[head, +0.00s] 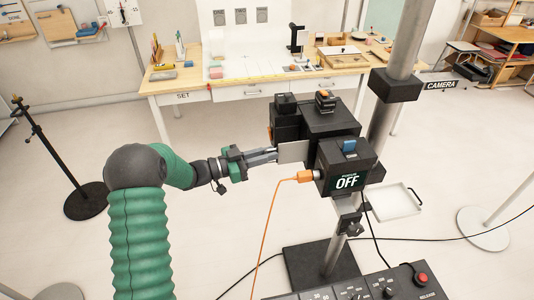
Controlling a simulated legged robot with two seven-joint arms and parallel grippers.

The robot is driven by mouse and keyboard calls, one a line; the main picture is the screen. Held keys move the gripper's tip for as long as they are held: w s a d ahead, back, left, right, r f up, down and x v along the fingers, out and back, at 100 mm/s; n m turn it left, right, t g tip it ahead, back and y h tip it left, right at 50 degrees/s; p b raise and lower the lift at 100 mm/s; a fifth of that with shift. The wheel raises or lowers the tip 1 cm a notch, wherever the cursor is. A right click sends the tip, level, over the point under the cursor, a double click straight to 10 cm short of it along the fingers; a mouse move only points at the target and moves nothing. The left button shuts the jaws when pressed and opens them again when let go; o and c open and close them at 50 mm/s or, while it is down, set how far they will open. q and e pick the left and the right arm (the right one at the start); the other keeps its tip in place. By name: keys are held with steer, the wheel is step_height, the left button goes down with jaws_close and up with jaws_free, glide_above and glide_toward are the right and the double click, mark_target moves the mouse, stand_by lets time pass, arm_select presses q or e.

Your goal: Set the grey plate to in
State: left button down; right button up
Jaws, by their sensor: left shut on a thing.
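My left gripper (272,156), on a green arm from the left, is shut on the grey plate (294,152). The plate is a small flat grey piece at the side of a black camera-like unit (332,122) on a stand. Its right end meets the gap between the unit's main body and its front box (345,165), which bears an "OFF" label. I cannot tell whether the plate's edge is inside the gap or just beside it. My right gripper is not in view.
An orange cable (272,215) hangs from the front box just below my left gripper. A thick grey pole (392,110) stands right of the unit. A white tray (394,204) is below right, and a control panel (375,288) is at the bottom. A wooden table (185,84) stands behind.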

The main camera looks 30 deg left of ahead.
mark_target(288, 149)
arm_select(q)
steer(key=shift+w+a+r, duration=0.2)
steer(key=shift+a, duration=0.15)
steer(key=x, duration=0.4)
steer(key=s+d+x, duration=0.1)
steer(key=x, duration=0.2)
steer(key=shift+w+b, duration=0.1)
steer(key=shift+b, duration=0.2)
steer(key=c, duration=1.8)
jaws_free()
steer(key=shift+a, duration=0.1)
steer(key=shift+o, duration=1.1)
steer(key=shift+f, duration=0.1)
steer(key=shift+o, duration=0.3)
steer(key=shift+w+a+f, duration=0.15)
steer(key=shift+a+f, duration=0.05)
steer(key=shift+a, duration=0.05)
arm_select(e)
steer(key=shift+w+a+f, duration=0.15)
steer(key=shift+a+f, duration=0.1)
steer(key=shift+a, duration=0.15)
arm_select(q)
steer(key=shift+d, duration=0.15)
